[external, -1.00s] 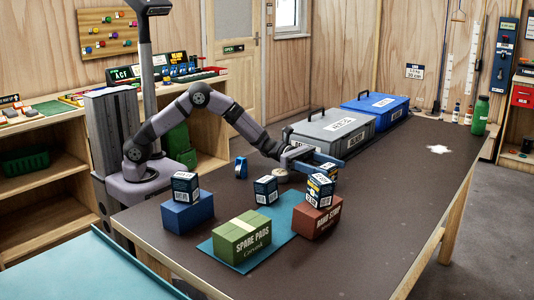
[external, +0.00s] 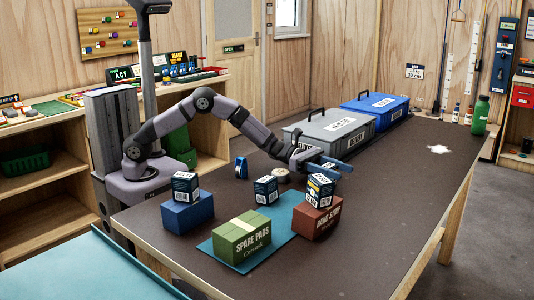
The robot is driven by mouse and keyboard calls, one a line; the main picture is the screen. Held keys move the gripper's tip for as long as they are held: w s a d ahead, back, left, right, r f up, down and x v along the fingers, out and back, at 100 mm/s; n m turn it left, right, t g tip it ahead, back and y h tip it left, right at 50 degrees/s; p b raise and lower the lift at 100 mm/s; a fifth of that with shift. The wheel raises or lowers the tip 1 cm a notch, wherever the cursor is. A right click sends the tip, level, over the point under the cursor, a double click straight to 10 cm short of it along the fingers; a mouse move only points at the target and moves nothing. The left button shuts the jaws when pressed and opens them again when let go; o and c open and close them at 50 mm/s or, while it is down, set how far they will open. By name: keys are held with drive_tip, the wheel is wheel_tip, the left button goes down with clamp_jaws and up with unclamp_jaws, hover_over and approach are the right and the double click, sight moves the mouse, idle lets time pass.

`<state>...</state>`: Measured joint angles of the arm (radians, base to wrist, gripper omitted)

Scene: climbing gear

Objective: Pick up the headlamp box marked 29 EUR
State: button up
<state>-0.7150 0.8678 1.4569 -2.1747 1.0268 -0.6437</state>
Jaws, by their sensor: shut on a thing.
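Three small dark boxes with white labels show in the external view. One headlamp box (external: 320,193), with a yellow and white top, is on the red-brown box (external: 316,221). Another small box (external: 185,187) sits on the blue box (external: 187,214), and a third small box (external: 265,190) is at the mat's back edge. Their prices are too small to read for certain. My gripper (external: 334,169) is at the top of the box on the red-brown box and is shut on it. Its fingers partly hide the contact. I cannot tell a gap below the box.
A green spare pads box (external: 241,238) stands on the teal mat (external: 282,233). A round beige thing (external: 282,176) and a blue roll (external: 241,167) lie behind. Grey (external: 327,139) and blue (external: 376,110) cases stand at the back. The table's right side is mostly clear.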

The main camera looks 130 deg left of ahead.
wheel_tip(320, 180, up, 10)
idle(0.6)
